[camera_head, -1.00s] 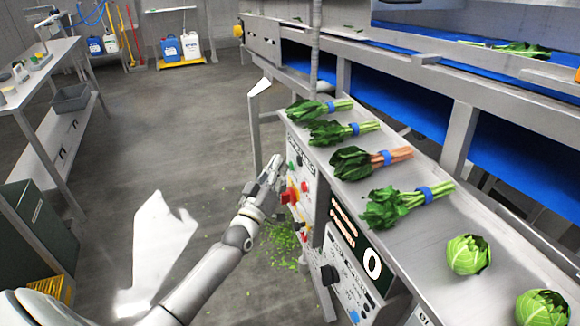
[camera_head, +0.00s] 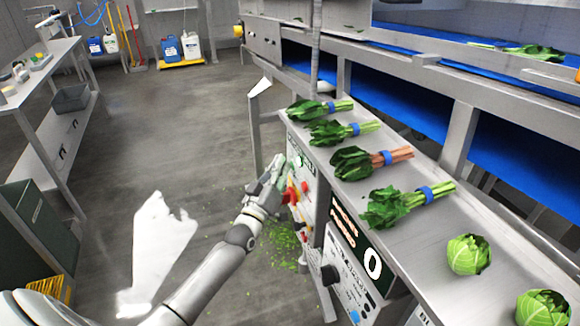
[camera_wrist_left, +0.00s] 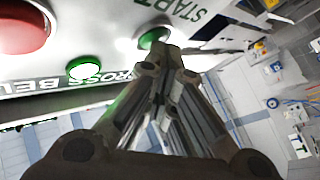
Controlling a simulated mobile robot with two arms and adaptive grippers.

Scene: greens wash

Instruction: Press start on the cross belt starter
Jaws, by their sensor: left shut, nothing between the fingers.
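The cross belt starter is a pale panel (camera_head: 306,183) on the side of the packing bench, and it also shows in the left wrist view (camera_wrist_left: 115,22). There it carries the word START and part of the label "CROSS BELT". The green start button (camera_wrist_left: 153,38) is right at my left fingertips, which partly hide it; I cannot tell whether they touch it. A large red button (camera_wrist_left: 24,24) and a bright green lamp (camera_wrist_left: 83,69) sit to its left. My left gripper (camera_head: 275,166) is shut and empty, with its tips at the panel. My right gripper is not in view.
Bunched greens (camera_head: 384,158) and lettuce heads (camera_head: 468,254) lie on the steel bench above the panel. Leaf scraps (camera_head: 283,243) litter the floor. Open floor lies to the left.

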